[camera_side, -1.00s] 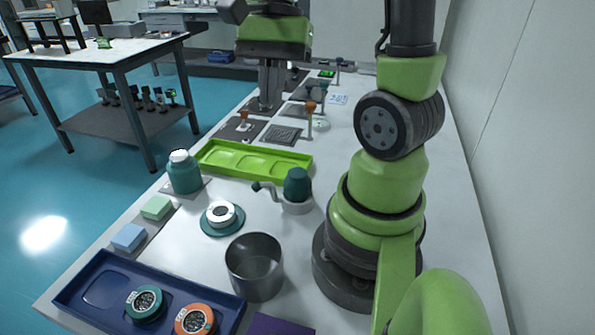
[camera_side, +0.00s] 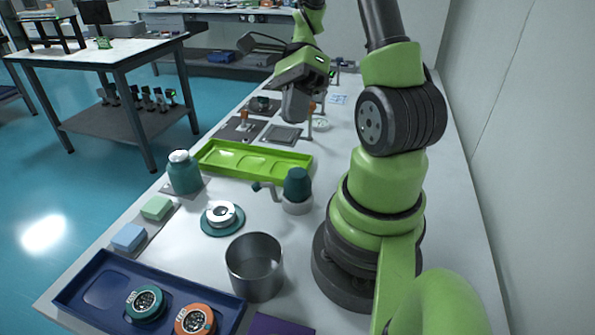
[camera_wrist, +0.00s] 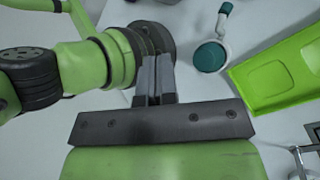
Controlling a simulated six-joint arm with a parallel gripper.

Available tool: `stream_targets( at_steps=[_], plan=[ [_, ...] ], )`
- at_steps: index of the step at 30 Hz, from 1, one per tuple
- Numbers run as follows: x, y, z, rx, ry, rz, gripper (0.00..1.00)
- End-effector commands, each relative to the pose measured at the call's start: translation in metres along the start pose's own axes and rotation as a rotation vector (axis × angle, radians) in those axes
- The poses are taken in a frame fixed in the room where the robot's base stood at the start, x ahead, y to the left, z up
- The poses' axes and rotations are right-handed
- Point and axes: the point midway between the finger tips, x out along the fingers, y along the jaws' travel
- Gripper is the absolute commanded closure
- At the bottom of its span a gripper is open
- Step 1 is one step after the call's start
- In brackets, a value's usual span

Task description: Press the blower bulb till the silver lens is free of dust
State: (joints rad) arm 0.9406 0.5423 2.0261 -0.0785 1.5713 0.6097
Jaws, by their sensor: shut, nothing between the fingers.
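The dark teal blower bulb (camera_side: 297,183) stands in a white base on the bench, its nozzle pointing left. It also shows in the wrist view (camera_wrist: 208,57). The silver lens (camera_side: 221,212) sits on a round teal holder to the left of the bulb; dust on it is too small to tell. My gripper (camera_side: 293,112) is shut and empty, raised behind the green tray and well apart from the bulb. In the wrist view my gripper (camera_wrist: 153,75) has its fingers together, left of the bulb.
The bright green tray (camera_side: 215,150) lies between my gripper and the bulb. A metal cup (camera_side: 254,265) stands in front. A teal bottle (camera_side: 184,174) stands at left. The blue tray (camera_side: 95,277) holds teal-ringed and orange-ringed discs.

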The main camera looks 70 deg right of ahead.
Motion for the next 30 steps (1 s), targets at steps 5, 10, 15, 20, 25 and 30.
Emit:
stream_targets(
  at_steps=[5,10,15,20,25,30],
  plan=[
    [0.012,-0.008,-0.008,0.000,-0.002,0.005,1.00],
    [0.029,-0.021,-0.021,0.001,-0.002,0.006,1.00],
    [0.045,-0.032,-0.032,0.001,-0.001,0.005,1.00],
    [0.055,-0.040,-0.040,0.000,0.000,0.002,1.00],
    [0.059,-0.043,-0.043,-0.001,0.001,0.000,1.00],
    [0.060,-0.043,-0.043,-0.001,0.001,0.000,1.00]
  ],
)
